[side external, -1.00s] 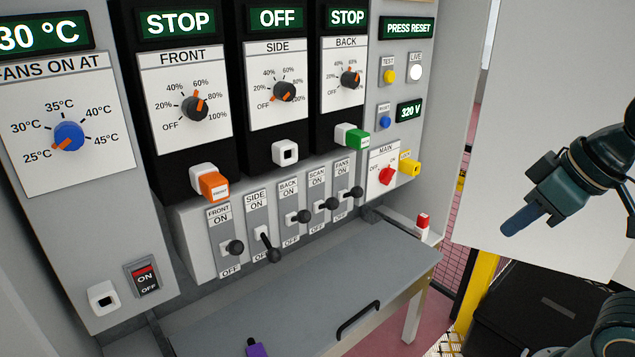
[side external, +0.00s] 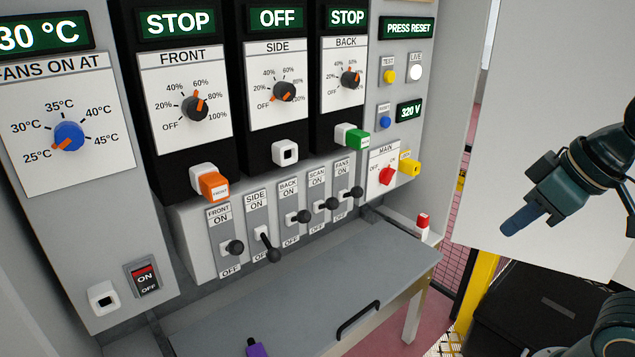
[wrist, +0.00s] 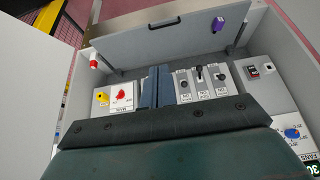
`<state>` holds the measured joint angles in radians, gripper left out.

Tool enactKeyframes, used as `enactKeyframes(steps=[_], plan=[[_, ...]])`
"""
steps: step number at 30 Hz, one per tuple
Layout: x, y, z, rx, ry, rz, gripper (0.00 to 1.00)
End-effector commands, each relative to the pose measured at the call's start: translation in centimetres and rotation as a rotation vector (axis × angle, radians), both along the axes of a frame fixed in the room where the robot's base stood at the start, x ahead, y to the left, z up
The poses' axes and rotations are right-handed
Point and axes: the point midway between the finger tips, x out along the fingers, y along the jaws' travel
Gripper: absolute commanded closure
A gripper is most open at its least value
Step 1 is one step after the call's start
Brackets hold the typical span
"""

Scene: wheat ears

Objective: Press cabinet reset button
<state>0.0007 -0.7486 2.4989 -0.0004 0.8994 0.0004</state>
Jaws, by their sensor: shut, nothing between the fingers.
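The blue reset button (side external: 384,122) is on the right grey panel of the cabinet, beside the "320 V" display (side external: 409,111) and under a small label. The display above reads "PRESS RESET" (side external: 408,28). My gripper (side external: 510,228) is at the right of the side view, apart from the cabinet, its blue fingers together and empty, pointing down-left. In the wrist view the closed fingers (wrist: 158,87) stand in front of the switch row. I cannot make out the reset button in the wrist view.
Near the button are a yellow test button (side external: 389,76), a white live lamp (side external: 415,72) and the red main switch (side external: 387,176) with a yellow plug (side external: 410,167). A grey shelf (side external: 300,290) with a black handle juts out below. Open space lies between gripper and panel.

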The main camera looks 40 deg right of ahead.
Motion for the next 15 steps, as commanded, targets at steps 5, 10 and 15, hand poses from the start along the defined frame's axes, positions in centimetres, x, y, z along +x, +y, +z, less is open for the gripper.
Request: enactKeyframes(steps=[5, 10, 15], plan=[[0.7, -0.1, 0.4, 0.004, -0.003, -0.012, 1.00], [2.5, -0.4, 1.2, 0.016, -0.013, -0.040, 1.00], [5.4, -1.1, 2.2, 0.036, -0.028, -0.084, 1.00]])
